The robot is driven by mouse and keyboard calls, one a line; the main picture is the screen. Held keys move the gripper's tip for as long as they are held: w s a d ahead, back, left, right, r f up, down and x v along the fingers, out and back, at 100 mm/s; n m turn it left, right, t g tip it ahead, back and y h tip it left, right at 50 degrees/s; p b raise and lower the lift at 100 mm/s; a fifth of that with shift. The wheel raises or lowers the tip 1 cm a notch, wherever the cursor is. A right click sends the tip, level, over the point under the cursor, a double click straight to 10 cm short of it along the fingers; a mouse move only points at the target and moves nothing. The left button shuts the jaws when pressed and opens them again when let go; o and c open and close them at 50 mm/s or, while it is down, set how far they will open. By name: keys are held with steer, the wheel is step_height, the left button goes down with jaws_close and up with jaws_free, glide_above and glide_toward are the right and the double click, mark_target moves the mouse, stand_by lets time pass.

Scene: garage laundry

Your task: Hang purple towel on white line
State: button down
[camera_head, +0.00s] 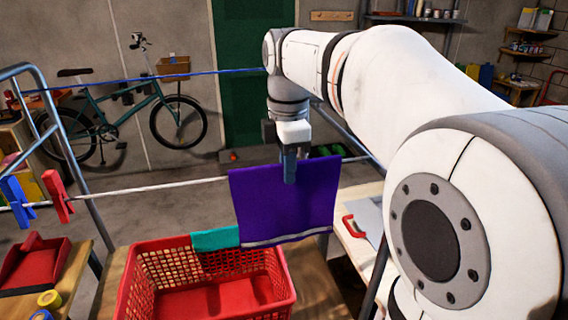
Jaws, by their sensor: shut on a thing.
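The purple towel (270,204) hangs spread out below my gripper (289,168), which is shut on its upper edge. A pale stripe runs along the towel's lower edge. The white line (150,188) runs from the left and passes out of sight at the towel's left side. I cannot tell whether the towel touches the line or hangs in front of it. The towel's lower part is above the back right of the red basket (140,285). A teal cloth (216,239) lies over the basket's back rim, just left of the towel.
A blue clothespin (17,200) and a red clothespin (58,196) are clipped on the white line at left. A blue line (110,81) runs higher behind. A metal frame (70,165) stands at left. A red dustpan (35,262) and yellow tape (49,299) lie on the left bench.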

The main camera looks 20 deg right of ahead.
steer(key=c, duration=1.4)
jaws_free()
